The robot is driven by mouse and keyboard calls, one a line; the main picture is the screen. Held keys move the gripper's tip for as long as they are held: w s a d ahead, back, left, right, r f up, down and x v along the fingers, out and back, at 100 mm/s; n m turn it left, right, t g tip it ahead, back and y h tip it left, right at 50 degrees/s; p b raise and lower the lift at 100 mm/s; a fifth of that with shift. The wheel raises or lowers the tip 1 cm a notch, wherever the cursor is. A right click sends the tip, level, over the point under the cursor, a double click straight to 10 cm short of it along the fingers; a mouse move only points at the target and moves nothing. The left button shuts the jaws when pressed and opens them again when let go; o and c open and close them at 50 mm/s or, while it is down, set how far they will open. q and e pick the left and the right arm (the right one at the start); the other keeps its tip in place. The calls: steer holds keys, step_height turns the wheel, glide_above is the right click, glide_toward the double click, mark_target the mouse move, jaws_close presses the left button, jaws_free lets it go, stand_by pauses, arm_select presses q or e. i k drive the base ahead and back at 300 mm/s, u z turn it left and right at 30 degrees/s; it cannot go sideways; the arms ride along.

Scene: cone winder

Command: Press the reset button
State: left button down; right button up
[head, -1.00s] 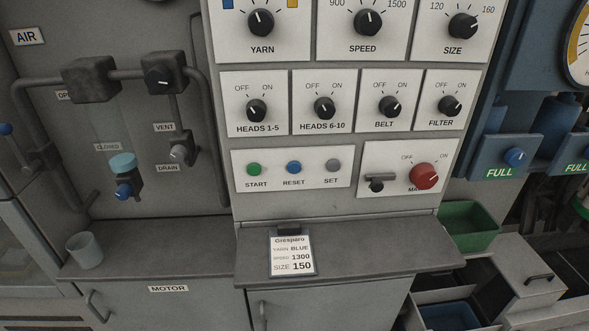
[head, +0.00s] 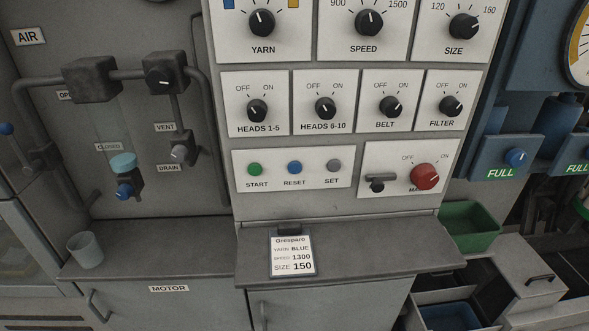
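The blue RESET button (head: 294,167) sits in the middle of a white plate (head: 244,181) on the grey control panel. The green START button (head: 254,169) is to its left and the grey SET button (head: 334,165) to its right. Nothing covers the RESET button. Neither of my grippers shows in the head view.
A red knob (head: 425,177) and a small dark lever (head: 377,183) are right of the buttons. A shelf (head: 350,250) juts out below, bearing an order card (head: 292,254). A grey cup (head: 85,250) stands at left; a green bin (head: 470,228) is at right.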

mark_target(296, 167)
steer(key=k, duration=1.35)
steer(key=z, duration=0.4)
steer(key=i, duration=0.4)
steer(key=z, duration=0.65)
steer(key=i, duration=1.25)
steer(key=u, duration=0.75)
